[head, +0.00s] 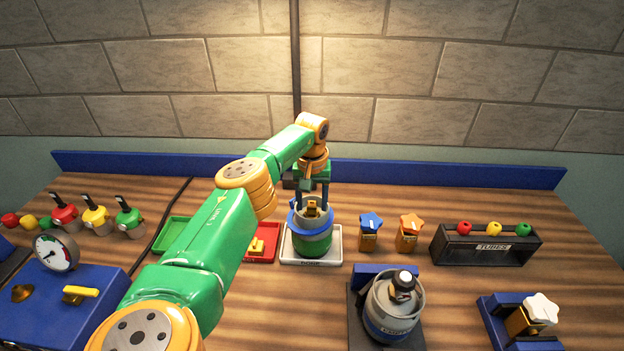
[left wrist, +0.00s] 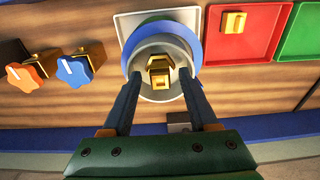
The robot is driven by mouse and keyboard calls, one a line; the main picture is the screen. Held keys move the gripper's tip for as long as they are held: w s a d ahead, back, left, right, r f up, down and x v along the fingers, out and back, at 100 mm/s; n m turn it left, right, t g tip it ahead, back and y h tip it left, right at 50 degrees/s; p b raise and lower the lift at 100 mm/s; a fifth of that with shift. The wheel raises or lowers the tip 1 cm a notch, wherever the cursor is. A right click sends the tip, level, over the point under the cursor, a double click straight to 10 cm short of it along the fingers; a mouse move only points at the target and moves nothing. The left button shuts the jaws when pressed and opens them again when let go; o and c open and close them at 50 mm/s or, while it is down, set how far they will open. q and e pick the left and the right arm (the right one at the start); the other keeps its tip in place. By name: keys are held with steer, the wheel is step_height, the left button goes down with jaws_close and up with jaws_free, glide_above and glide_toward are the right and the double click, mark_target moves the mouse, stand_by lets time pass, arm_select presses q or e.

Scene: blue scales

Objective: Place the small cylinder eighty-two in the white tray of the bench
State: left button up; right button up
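A small green cylinder with a blue band, a grey collar and a brass valve (head: 313,244) stands upright in the white tray (head: 290,259). No number is readable on it. In the left wrist view the cylinder (left wrist: 190,48) is seen from above, with the white tray (left wrist: 125,22) around it. My left gripper (head: 311,200) is directly above the cylinder, pointing down. Its fingers (left wrist: 159,75) are spread either side of the brass valve, with gaps showing on both sides. The fingertips are at the collar; contact is unclear. My right gripper is out of view.
A red tray (head: 263,256) holding a brass fitting and a green tray (head: 172,236) lie left. Blue-knob (head: 370,222) and orange-knob (head: 409,222) valves and a tube rack (head: 486,248) stand right. A grey cylinder (head: 392,310) stands in front on a blue-backed stand. A gauge box (head: 62,300) is front left.

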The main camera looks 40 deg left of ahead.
arm_select(q)
steer(key=shift+w+a+r, duration=0.1)
steer(key=shift+r, duration=0.15)
step_height(320, 180, up, 6)
steer(key=shift+b, duration=0.7)
steer(key=r, duration=0.2)
steer(key=r+p, duration=0.1)
steer(key=r, duration=0.2)
steer(key=shift+s+d+r, duration=0.3)
steer(key=shift+s+r, duration=0.05)
